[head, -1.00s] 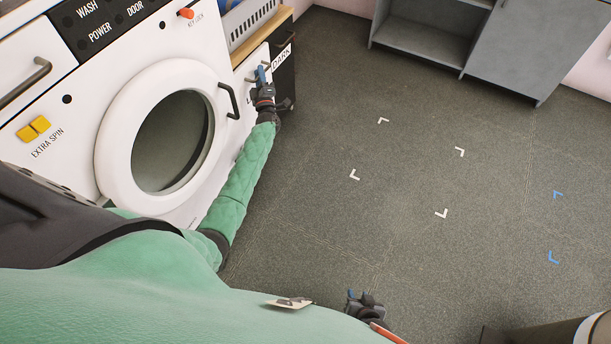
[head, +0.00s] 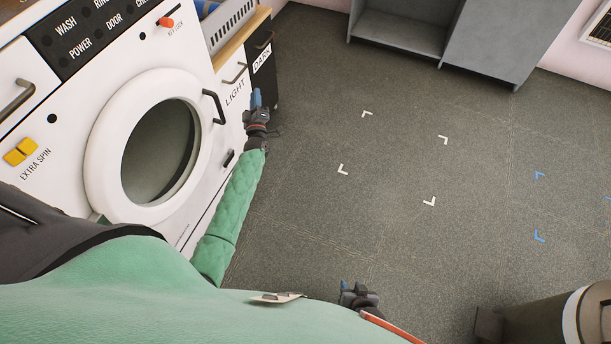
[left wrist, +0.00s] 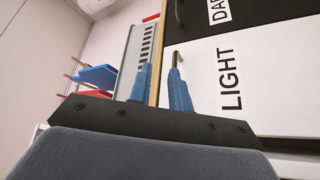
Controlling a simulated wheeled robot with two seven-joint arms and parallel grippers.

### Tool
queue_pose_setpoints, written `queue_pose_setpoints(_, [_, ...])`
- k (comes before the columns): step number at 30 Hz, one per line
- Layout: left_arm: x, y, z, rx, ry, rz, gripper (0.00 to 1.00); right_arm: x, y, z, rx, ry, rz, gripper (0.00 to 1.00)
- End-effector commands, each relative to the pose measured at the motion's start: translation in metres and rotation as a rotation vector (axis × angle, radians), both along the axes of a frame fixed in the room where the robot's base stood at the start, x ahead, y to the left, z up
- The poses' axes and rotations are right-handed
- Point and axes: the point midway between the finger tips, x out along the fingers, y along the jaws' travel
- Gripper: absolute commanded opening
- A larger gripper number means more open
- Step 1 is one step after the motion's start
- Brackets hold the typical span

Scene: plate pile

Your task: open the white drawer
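The white drawer front labelled LIGHT (head: 226,101) is set beside the washer and looks closed. Its dark bar handle (head: 236,74) is clear of my gripper in the head view. My left gripper (head: 256,98) is in front of and below the label, blue fingertips pointing toward the drawer. In the left wrist view the two blue fingers (left wrist: 160,84) are apart with nothing between them. The LIGHT front (left wrist: 262,85) fills the right there, and its handle (left wrist: 177,58) shows just beyond the right fingertip. My right gripper (head: 350,290) is low in the head view, too small to read.
The white washer (head: 75,120) has a round door (head: 98,150) with a handle (head: 213,106) near my left arm. A black DARK front (head: 263,75) adjoins the LIGHT one. A grey cabinet (head: 490,40) stands at the back. The marked floor (head: 390,190) is open.

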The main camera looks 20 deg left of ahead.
Motion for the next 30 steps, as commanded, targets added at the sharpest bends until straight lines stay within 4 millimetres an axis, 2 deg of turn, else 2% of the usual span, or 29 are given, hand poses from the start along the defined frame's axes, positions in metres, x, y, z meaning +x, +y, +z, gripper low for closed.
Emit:
queue_pose_setpoints(17, [-0.029, -0.089, 0.012, 0.129, 0.249, -0.245, 0.20, 0.000, 0.000, 0.030, 0.000, 0.000, 0.000, 0.36])
queue_pose_setpoints(30, [-0.066, -0.148, 0.017, 0.230, 0.434, -0.407, 0.20, 0.000, 0.000, 0.050, 0.000, 0.000, 0.000, 0.36])
